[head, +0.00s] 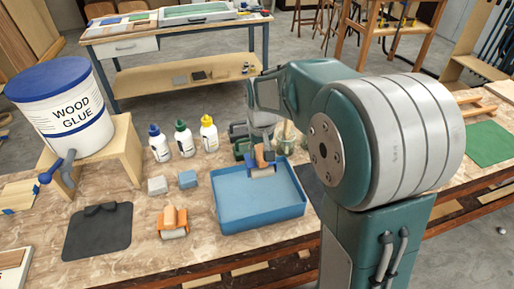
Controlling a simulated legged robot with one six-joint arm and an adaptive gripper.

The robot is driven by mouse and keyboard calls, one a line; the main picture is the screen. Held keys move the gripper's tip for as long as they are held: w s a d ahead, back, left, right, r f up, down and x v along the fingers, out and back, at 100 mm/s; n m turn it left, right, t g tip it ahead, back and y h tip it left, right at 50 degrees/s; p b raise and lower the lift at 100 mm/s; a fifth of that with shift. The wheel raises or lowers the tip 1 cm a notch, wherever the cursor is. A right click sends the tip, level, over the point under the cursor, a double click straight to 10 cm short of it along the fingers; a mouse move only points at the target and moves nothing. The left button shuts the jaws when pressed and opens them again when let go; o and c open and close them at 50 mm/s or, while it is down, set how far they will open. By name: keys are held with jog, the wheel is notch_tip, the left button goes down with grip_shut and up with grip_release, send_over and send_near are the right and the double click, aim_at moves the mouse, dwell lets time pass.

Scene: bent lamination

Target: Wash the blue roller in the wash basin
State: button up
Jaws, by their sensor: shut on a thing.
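The blue wash basin (265,222) stands on the workbench in the middle of the head view. The roller hangs at the inside of the far wall, low in the basin. I cannot tell whether it touches the basin floor or any water. My own arm covers the area to the right of the basin.
Another orange-framed roller (174,222) lies left of the basin, with small grey and blue blocks (188,179) behind it. Three glue bottles (184,139) stand farther back. A wood glue bucket (65,108) on a wooden stand and a dark mat (97,231) are at left.

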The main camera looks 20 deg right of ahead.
aim_at(249, 161)
jog(key=shift+a+f, duration=0.2)
jog(key=shift+f, duration=0.25)
jog(key=shift+a+f, duration=1.05)
jog(key=shift+a, duration=0.15)
jog(key=shift+a+f, duration=0.1)
jog(key=shift+f, duration=0.25)
jog(key=shift+d+f, duration=0.15)
jog(key=shift+f, duration=1.15)
jog(key=shift+d+f, duration=0.15)
jog(key=shift+f, duration=1.1)
jog(key=shift+d, duration=1.85)
